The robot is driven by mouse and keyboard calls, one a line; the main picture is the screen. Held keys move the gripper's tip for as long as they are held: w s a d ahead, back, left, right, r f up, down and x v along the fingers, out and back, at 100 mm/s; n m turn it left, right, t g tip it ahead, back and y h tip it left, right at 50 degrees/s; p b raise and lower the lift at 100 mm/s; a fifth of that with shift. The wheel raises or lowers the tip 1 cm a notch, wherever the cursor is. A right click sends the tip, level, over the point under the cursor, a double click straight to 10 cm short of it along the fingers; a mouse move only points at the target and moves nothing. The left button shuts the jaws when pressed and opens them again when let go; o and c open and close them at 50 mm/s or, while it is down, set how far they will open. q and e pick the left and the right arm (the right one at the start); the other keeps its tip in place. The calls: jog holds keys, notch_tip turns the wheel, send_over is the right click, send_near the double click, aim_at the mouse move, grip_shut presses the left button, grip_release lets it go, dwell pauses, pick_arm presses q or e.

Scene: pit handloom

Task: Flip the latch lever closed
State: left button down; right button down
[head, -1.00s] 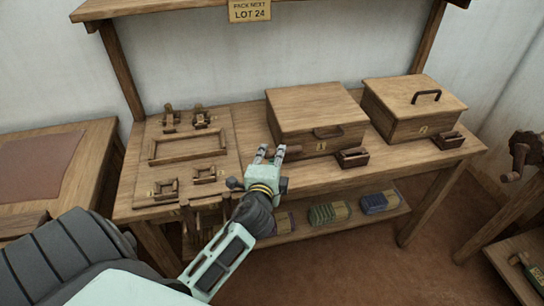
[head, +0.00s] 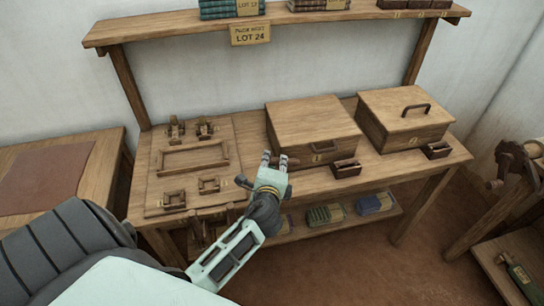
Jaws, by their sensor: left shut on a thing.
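My left gripper (head: 275,160) reaches in from the lower left and stands over the workbench (head: 300,203) in front of the left wooden box (head: 312,125), near its lower front left corner. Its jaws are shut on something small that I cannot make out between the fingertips. A dark handle or latch piece (head: 330,147) shows on the front of the left box, right of the gripper. I cannot tell for sure which part is the latch lever. My right gripper is out of view.
A board with a frame (head: 193,157) and several small wooden fittings lies left of the gripper. A second box (head: 405,122) stands right. Small open trays (head: 346,168) sit before the boxes. A shelf (head: 290,21) hangs above; a lower shelf holds bundles (head: 325,216).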

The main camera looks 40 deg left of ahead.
pick_arm(q)
jog(key=shift+d+r+m+g+p, duration=0.25)
jog(key=shift+r+m+p, duration=0.2)
jog(key=shift+p, duration=0.6)
jog(key=shift+w+m+g+p, duration=0.15)
jog(key=shift+m+g+p, duration=0.1)
jog(key=shift+p, duration=0.25)
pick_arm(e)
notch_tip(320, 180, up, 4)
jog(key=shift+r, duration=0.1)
pick_arm(q)
jog(key=shift+f, duration=0.1)
jog(key=c, duration=2)
grip_release()
jog(key=o, duration=0.4)
jog(key=shift+o, duration=0.2)
jog(key=shift+r, duration=0.2)
jog(key=v, duration=1.2)
